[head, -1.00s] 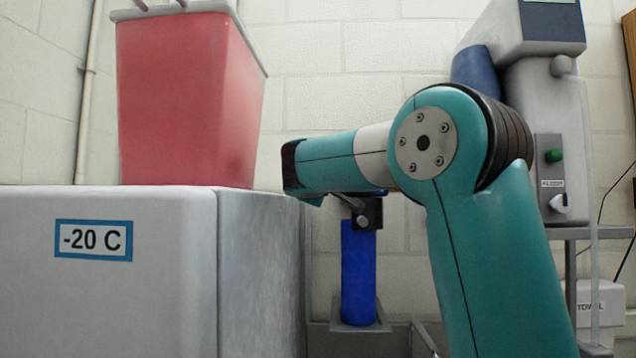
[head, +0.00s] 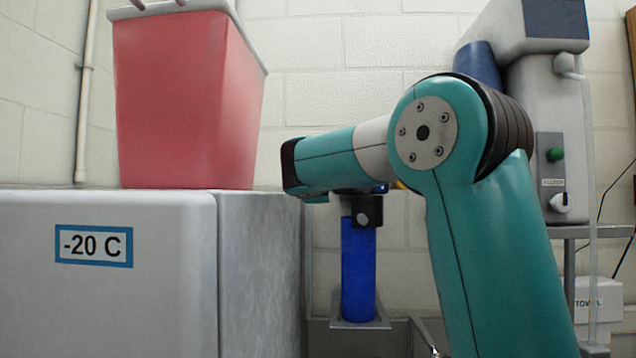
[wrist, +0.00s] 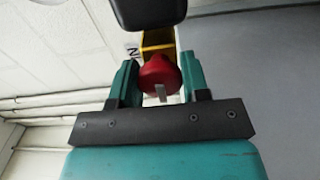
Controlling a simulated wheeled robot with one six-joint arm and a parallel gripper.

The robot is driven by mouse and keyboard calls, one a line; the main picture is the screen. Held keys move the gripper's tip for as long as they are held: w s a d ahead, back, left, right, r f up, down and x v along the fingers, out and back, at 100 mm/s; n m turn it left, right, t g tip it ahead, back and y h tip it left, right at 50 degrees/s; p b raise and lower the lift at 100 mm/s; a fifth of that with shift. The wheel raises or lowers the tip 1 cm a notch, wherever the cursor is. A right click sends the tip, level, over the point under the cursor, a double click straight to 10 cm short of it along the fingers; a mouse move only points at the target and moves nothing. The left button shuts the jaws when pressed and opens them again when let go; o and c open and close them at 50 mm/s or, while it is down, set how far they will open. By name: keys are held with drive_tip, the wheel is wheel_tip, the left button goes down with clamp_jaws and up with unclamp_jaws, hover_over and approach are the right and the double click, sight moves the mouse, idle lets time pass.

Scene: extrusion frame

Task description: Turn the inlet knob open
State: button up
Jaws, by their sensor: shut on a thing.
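The red knob (wrist: 158,72) is between the two teal fingers of my gripper (wrist: 159,80) in the wrist view. My gripper is shut on it. A pale grey bar shows at the knob's near side. A yellow block (wrist: 158,42) is just behind the knob, with a small white label marked with a dark letter (wrist: 132,53) beside it. In the head view my arm hides the knob and my fingers.
A blue cylinder (head: 358,268) with a black top hangs below my forearm. A white -20 C cabinet (head: 160,280) bearing a red bin (head: 180,100) stands left. A grey instrument with a green button (head: 555,154) stands right.

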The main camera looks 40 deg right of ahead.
drive_tip(key=o, duration=0.9)
drive_tip(key=shift+b+v, duration=3.6)
drive_tip(key=shift+v, duration=5.1)
